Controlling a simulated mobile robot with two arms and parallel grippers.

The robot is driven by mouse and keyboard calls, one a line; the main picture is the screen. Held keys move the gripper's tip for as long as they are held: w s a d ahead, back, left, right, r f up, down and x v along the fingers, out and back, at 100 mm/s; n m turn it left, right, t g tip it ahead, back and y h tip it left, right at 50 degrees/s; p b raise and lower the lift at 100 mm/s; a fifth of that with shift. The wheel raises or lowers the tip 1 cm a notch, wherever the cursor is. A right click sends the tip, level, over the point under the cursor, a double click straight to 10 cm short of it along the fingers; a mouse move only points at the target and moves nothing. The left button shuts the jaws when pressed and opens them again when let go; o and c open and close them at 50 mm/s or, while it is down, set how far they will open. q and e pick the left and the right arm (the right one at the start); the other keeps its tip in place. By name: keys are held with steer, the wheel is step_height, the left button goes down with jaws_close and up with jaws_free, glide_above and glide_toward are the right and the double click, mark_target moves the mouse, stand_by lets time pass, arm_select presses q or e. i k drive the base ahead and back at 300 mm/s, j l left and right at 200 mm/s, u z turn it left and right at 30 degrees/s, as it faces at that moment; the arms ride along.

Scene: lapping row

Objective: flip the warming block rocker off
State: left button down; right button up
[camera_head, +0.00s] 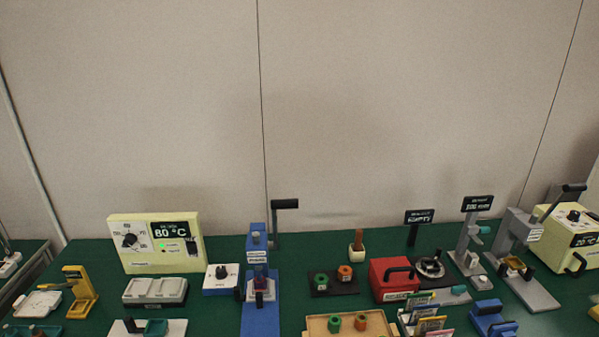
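A pale yellow control box (156,243) stands at the back left of the green bench. It has a dark dial, a display reading 80 °C and a lit green spot. A small dark part at the right of its panel may be the rocker (192,246); its position is too small to tell. A grey two-part block (155,290) sits in front of the box and may be the warming block. Neither of my grippers shows in the head view.
A white box with a dark knob (221,278) and a blue lever press (261,285) stand right of the yellow box. A yellow stand (80,290) is at left. A red box (393,279), grey presses and another yellow box (571,237) fill the right side.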

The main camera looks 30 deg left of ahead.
mark_target(192, 249)
steer(key=u, duration=1.6)
steer(key=i+l+z, duration=0.1)
steer(key=l, duration=0.2)
steer(key=i+l+z, duration=0.1)
steer(key=l, duration=0.2)
steer(key=i+l+z, duration=0.1)
steer(key=i+l, duration=0.05)
steer(key=l, duration=0.1)
